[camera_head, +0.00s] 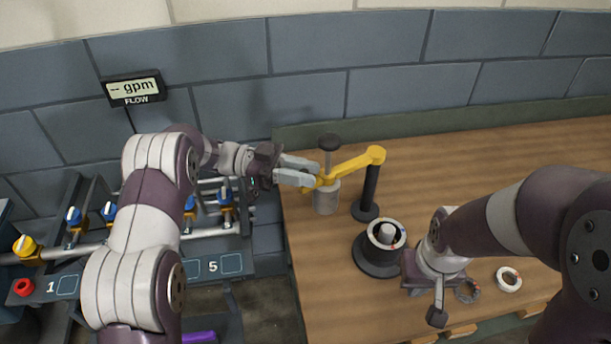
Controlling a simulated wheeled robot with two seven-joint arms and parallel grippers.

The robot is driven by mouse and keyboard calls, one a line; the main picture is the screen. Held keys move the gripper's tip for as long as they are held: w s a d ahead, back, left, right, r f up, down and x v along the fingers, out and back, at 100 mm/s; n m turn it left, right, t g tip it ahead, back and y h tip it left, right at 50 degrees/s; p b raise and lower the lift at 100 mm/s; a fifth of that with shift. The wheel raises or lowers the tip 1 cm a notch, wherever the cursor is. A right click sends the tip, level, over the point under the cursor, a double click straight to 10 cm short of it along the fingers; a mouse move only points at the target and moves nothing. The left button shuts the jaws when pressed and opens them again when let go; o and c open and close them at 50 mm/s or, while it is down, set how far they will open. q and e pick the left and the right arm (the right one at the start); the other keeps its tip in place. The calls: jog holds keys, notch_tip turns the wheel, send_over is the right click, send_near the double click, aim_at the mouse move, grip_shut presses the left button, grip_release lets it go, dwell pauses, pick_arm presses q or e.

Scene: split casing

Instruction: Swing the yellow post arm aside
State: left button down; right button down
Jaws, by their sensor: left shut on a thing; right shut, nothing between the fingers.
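The yellow post arm (352,165) reaches from the top of a black post (370,188) leftward to a grey cylinder (326,198). A grey rod with a dark round cap (329,142) rises above that cylinder. My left gripper (314,174) comes in from the left and is shut on the left end of the yellow arm, beside the rod. Its fingers hide part of that end. My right gripper (437,312) is shut and empty, low over the front of the table, away from the yellow arm.
A black round base with a white-topped ring (376,252) stands in front of the post. A valve panel (200,267) is left of the wooden table (510,175). The table's back right is clear.

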dwell(0.4)
pick_arm(q)
jog(key=c, duration=1)
grip_release()
jog(key=shift+w, duration=0.15)
jog(key=shift+a, duration=0.1)
jog(key=shift+a+f, duration=0.1)
jog(key=shift+a, duration=0.1)
jog(key=b+v, duration=0.2)
jog(key=v, duration=1)
jog(key=shift+w+a+b, duration=0.1)
jog(key=shift+a+b, duration=0.05)
jog(key=shift+b, duration=0.2)
